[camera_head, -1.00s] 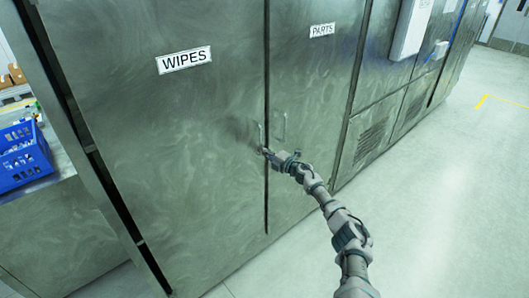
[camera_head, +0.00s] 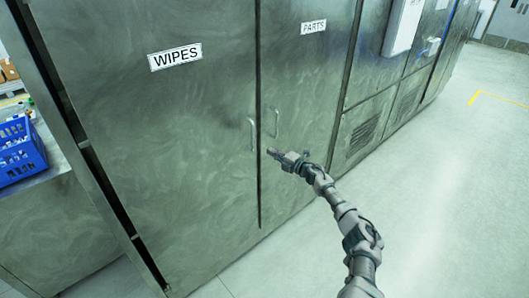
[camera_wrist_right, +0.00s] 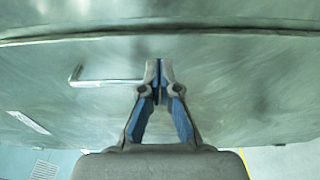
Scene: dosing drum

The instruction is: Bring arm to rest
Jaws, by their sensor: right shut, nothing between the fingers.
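My right gripper (camera_head: 270,152) is in front of the steel cabinet, just below and to the right of the handle of the door marked WIPES (camera_head: 174,56). In the right wrist view the fingers of my right gripper (camera_wrist_right: 159,66) are together with nothing between them. The WIPES door's handle (camera_head: 252,134) and the PARTS door's handle (camera_head: 276,122) stand on either side of the dark seam. Both doors look shut. My left gripper is not in view.
A blue crate (camera_head: 22,150) with small items stands on a steel counter (camera_head: 45,205) at the left. A vent grille (camera_head: 363,136) and more steel cabinets run off to the right. The pale floor (camera_head: 440,200) at the right is clear.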

